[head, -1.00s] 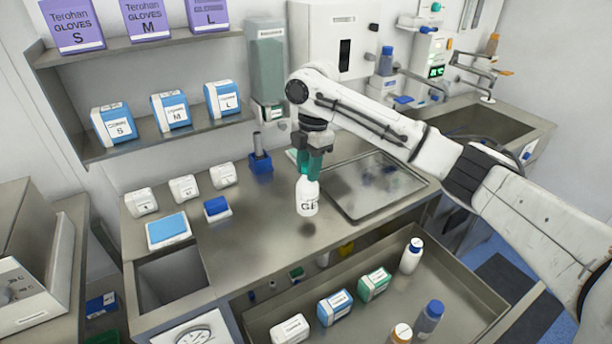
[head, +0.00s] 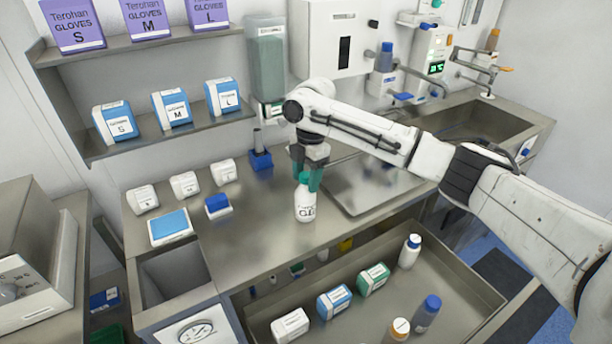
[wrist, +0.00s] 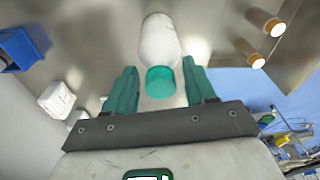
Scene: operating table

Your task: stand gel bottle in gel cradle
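In the wrist view the bottle (wrist: 160,42) lies between and beyond the two green fingers. My gripper (head: 306,181) is open around the cap, with a gap on each side in the wrist view (wrist: 161,88). A blue holder with an upright grey post (head: 260,160) stands at the back of the counter; I cannot tell whether it is the gel cradle.
A steel tray (head: 350,205) lies right of the bottle. Small white boxes (head: 184,184) and a blue-topped box (head: 170,227) stand at left. An open bin (head: 172,280) is front left. A lower drawer (head: 470,300) holds bottles and boxes. Counter left of the bottle is clear.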

